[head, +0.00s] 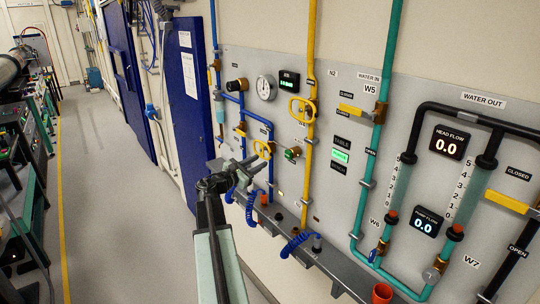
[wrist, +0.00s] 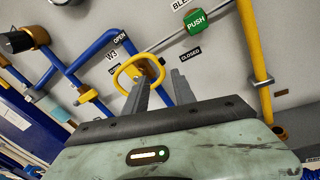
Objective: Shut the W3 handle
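The W3 handle is a yellow loop on a blue pipe. In the wrist view the handle (wrist: 124,82) sits just beyond my fingertips, beside the W3 label, with an OPEN label above left and a CLOSED label to the right. In the head view the handle (head: 257,152) is on the grey panel, just above my gripper (head: 248,165). My gripper also shows in the wrist view (wrist: 160,75), with its two grey fingers apart and nothing clearly held between them. The left finger overlaps the loop's lower right; I cannot tell whether it touches.
A yellow pipe (wrist: 252,50) runs right of the handle, and a green PUSH button (wrist: 195,21) is above right. Another yellow loop handle (head: 302,110) is higher on the panel. A grey ledge (head: 320,255) with coiled blue hoses runs below. The floor (head: 110,200) at left is clear.

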